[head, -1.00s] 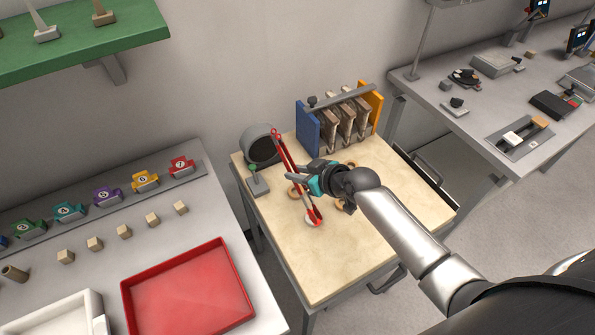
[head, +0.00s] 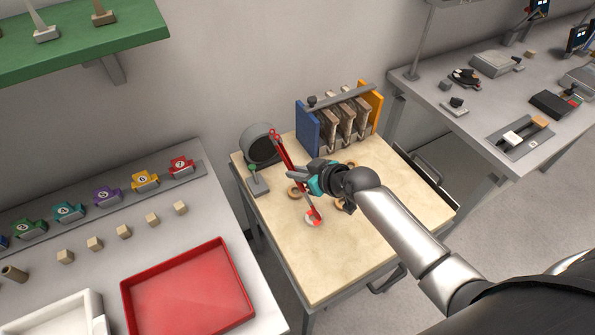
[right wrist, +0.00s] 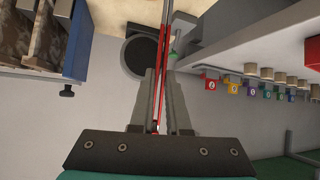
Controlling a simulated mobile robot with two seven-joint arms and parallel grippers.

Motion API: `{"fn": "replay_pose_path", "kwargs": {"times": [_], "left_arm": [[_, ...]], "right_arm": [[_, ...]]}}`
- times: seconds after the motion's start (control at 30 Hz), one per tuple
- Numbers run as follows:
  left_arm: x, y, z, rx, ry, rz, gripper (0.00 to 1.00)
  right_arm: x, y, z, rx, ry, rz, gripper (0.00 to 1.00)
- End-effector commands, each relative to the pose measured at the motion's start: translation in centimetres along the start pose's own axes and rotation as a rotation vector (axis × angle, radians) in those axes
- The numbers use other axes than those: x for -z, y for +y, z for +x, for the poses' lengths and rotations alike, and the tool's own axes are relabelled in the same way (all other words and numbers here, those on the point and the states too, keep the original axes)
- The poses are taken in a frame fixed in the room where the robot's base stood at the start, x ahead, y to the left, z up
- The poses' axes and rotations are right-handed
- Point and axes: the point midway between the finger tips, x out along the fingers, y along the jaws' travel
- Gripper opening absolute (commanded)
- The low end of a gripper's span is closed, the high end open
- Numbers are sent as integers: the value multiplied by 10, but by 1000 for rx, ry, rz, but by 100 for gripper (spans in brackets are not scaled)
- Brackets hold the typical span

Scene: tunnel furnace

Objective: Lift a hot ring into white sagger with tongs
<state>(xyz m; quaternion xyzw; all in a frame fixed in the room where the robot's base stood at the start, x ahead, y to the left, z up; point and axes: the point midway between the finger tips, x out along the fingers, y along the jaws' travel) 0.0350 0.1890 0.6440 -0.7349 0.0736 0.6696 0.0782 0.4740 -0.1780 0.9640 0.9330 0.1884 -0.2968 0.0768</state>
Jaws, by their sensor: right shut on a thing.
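My right gripper (head: 312,172) is shut on the red tongs (head: 283,153) above the pale table. In the right wrist view the tongs (right wrist: 162,50) run between the fingers (right wrist: 160,105). Their arms lie close together. A white open tray (head: 98,310), perhaps the white sagger, is at the lower left edge. My left gripper is out of view.
A red tray (head: 250,315) lies on the left bench. A dark round furnace-like drum (head: 262,143) and a rack with blue (head: 307,135) and orange ends stand at the table's back. The table's front is clear.

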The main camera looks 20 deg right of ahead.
Motion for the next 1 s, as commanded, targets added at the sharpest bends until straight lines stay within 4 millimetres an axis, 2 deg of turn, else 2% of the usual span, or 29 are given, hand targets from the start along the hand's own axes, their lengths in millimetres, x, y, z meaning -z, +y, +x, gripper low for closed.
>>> {"fn": "replay_pose_path", "kwargs": {"times": [0.47,1.0], "left_arm": [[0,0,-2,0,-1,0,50],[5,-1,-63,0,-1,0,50]], "right_arm": [[3,0,-1,0,2,0,0],[53,2,-38,0,2,-1,0]]}}
